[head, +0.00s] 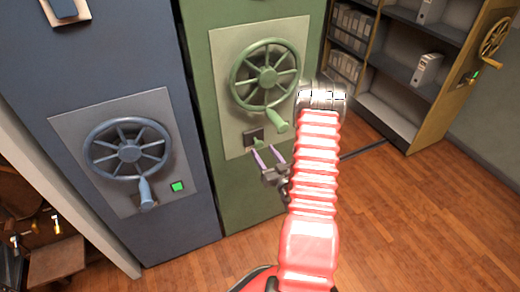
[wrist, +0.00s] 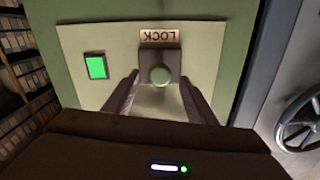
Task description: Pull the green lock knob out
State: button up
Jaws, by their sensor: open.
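The green lock knob (wrist: 160,76) is a round pale-green knob on a dark square plate (wrist: 147,62), under an upside-down LOCK label (wrist: 160,38) in the wrist view. In the head view the knob (head: 257,143) sits low on the pale panel of the green cabinet, below the handwheel. My gripper (head: 266,150) is open and empty, close in front of the knob. In the wrist view its fingers (wrist: 159,78) appear left and right of the knob. I cannot tell whether the tips reach past it or touch it.
The green cabinet's handwheel (head: 266,76) has a handle hanging just above the knob. A lit green square (wrist: 96,67) is beside the knob. A blue cabinet with its own wheel (head: 128,147) stands left. Open shelves (head: 400,70) stand right; wooden floor (head: 390,220) is clear in front.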

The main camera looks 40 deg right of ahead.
aim_at(260, 147)
jog(key=shift+x, duration=1.65)
jog(key=shift+c, duration=0.5)
grip_shut()
